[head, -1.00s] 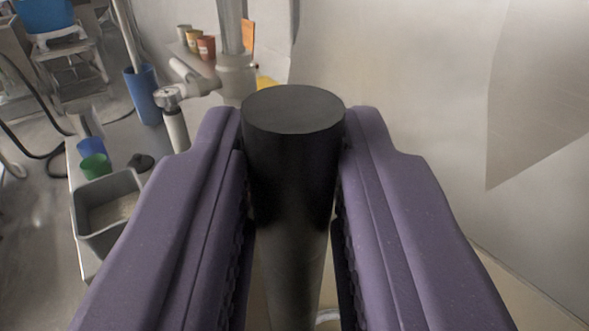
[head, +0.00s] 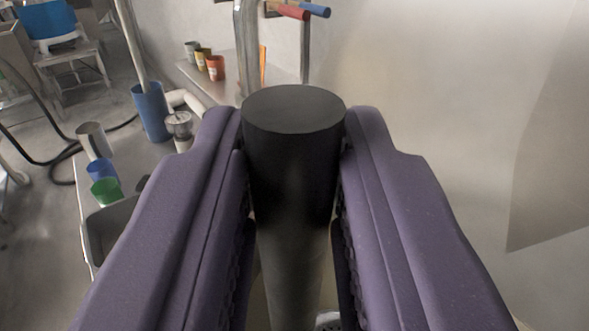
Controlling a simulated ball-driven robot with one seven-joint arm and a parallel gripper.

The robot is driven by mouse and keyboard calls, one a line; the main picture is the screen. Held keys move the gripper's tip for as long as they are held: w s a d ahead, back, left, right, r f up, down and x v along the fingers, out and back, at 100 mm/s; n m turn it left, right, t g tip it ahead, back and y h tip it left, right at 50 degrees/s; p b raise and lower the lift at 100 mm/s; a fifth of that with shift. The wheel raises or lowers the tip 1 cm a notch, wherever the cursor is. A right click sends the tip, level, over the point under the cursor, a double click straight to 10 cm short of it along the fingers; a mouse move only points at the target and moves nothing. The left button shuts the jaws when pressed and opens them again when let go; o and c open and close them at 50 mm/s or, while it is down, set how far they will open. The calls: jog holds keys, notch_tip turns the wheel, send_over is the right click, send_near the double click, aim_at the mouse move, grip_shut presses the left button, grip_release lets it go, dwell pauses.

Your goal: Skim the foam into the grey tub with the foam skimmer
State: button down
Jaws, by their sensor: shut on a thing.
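My gripper (head: 293,125) fills the middle of the head view, its two purple fingers shut on a thick black cylindrical handle. I take this to be the handle of the foam skimmer (head: 292,165); it turns grey lower down. A small pale, seemingly perforated part shows at the bottom edge, right of the shaft; most of the lower end is hidden. The grey tub (head: 97,228) is at the left, beyond my left finger, which covers much of it. No foam can be made out.
A green cup (head: 106,192), a blue cup (head: 102,169) and a grey cup (head: 95,140) stand beyond the tub. A tall blue bin (head: 150,112) stands on the floor behind. Several small pots line a shelf (head: 205,75). A pale wall fills the right.

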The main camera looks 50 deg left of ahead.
notch_tip(320, 180, up, 13)
jog(key=p, duration=0.9)
jog(key=shift+r, duration=0.2)
